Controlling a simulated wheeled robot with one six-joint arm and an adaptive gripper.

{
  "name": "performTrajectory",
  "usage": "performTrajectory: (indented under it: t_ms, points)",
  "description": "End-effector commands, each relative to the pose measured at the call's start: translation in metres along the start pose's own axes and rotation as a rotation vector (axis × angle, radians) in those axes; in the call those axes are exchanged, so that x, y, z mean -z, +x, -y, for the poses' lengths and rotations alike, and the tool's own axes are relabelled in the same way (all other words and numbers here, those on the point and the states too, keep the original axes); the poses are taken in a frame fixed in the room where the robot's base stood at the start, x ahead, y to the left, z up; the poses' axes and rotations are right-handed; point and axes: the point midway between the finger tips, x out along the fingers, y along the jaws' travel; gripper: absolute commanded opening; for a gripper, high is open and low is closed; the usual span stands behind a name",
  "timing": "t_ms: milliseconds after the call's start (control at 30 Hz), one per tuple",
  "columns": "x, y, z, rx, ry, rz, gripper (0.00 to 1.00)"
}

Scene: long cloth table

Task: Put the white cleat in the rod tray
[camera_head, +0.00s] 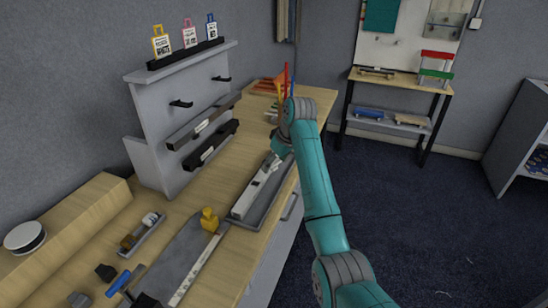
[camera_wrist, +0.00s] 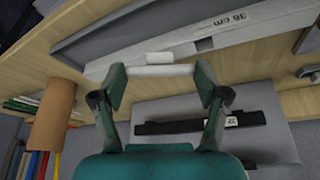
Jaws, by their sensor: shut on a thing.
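In the wrist view my gripper (camera_wrist: 160,78) has a white bar-shaped piece, the white cleat (camera_wrist: 158,71), gripped crosswise between its two fingertips. The rod tray (camera_wrist: 85,47) is a long grey tray just beyond the fingertips, holding a long pale bar marked "36 cm" (camera_wrist: 235,27). A small white piece (camera_wrist: 158,57) shows just past the held cleat; I cannot tell whether it touches it. In the head view the rod tray (camera_head: 264,204) lies along the table's right edge with pale bars in it. My gripper (camera_head: 281,149) is at its far end, with the fingertips and cleat mostly hidden.
A grey rack (camera_head: 157,120) with black handles and two ledges stands left of the tray. A yellow knob-shaped thing (camera_head: 209,220) stands near the tray's near end. A small tray (camera_head: 142,234) and loose tools lie nearer. A brown cylinder (camera_wrist: 53,115) shows in the wrist view.

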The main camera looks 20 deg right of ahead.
Motion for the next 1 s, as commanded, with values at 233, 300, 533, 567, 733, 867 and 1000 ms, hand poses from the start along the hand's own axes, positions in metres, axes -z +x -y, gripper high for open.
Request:
performTrajectory:
  t_ms: [233,300,533,567,733,867,1000]
  points:
    - [-0.011,0.024,0.000,0.001,0.001,0.001,0.55]
    - [-0.013,0.031,0.000,0.000,0.001,0.001,0.55]
    - [-0.020,0.046,0.000,0.000,0.000,0.000,0.55]
    - [-0.020,0.048,0.000,0.000,0.000,0.000,0.55]
    - [-0.022,0.052,0.000,0.000,0.000,0.000,0.55]
    - [-0.022,0.052,0.000,-0.001,0.000,0.000,0.55]
    - [-0.022,0.052,0.000,0.000,0.000,0.000,0.55]
